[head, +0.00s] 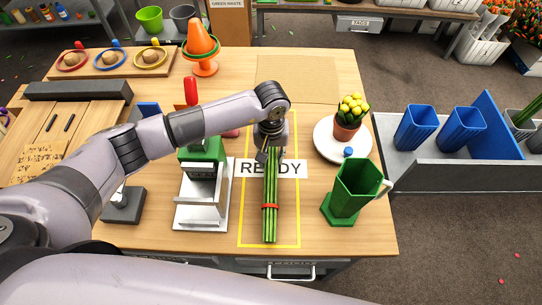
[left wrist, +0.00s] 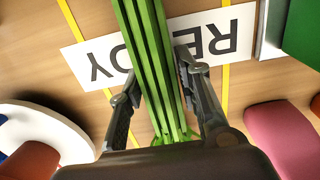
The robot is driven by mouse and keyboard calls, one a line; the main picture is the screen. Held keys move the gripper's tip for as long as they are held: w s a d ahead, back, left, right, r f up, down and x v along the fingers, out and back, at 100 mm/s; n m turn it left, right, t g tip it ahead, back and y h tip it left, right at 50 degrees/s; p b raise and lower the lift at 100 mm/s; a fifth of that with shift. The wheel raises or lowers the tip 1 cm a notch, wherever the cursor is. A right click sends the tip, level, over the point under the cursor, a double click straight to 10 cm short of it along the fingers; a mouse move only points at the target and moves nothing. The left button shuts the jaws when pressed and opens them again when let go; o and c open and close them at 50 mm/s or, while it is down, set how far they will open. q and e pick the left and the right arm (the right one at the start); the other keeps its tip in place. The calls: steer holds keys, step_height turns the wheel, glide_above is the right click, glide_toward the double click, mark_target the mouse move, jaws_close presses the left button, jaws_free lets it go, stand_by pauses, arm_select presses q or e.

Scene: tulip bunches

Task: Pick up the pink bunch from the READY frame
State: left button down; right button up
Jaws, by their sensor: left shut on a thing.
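The bunch shows as long green stems (head: 269,215) with a red band, lying lengthwise within the yellow READY frame (head: 299,215) and across its white label (head: 292,169). Its flower heads are hidden behind my gripper and arm, so I cannot see their colour. My left gripper (head: 268,156) is shut on the stems near their far end. In the left wrist view the stems (left wrist: 150,50) run between the two fingers (left wrist: 160,80). I cannot tell whether the bunch touches the table. My right gripper is not in view.
A green scale-like device (head: 202,165) stands left of the frame. To the right are a green pitcher (head: 352,190) and a white plate (head: 325,148) with a potted yellow plant (head: 348,118). Blue cups (head: 416,128) stand on a grey side bench.

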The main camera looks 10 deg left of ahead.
mark_target(271, 152)
arm_select(q)
steer(key=shift+r, duration=0.1)
step_height(271, 152, up, 20)
steer(key=b, duration=0.4)
stand_by(0.3)
